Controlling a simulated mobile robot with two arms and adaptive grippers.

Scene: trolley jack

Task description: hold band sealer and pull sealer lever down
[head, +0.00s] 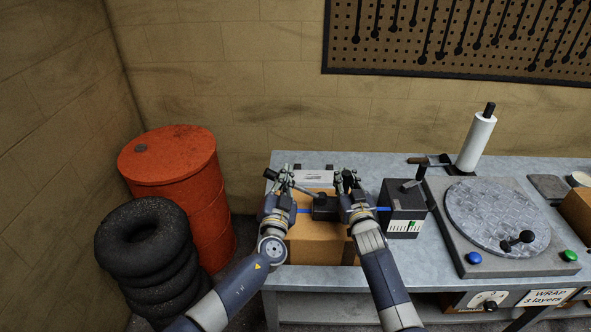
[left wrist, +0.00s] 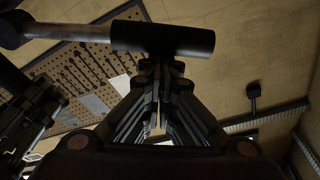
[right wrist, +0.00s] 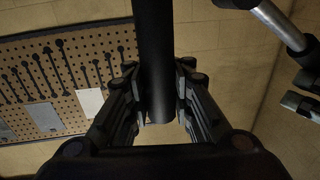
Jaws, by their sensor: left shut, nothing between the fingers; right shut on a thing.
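The band sealer (head: 325,209) is a dark block on top of the cardboard box (head: 318,247), on the blue band (head: 304,211). Its lever, a grey rod with a black handle (head: 270,174), slants up to the left; the handle also shows large in the left wrist view (left wrist: 165,38). My left gripper (head: 286,174) is shut and empty, its fingertips close against the handle; I cannot tell whether they touch. My right gripper (head: 346,178) is shut on the sealer's upright black grip (right wrist: 155,60). My right gripper and arm hide part of the sealer.
A dark box with a lever (head: 404,207) stands right of the cardboard box on the bench. Beyond it are a turntable (head: 485,213) and a white roll (head: 478,142). A red drum (head: 183,180) and stacked tyres (head: 145,255) stand left of the bench.

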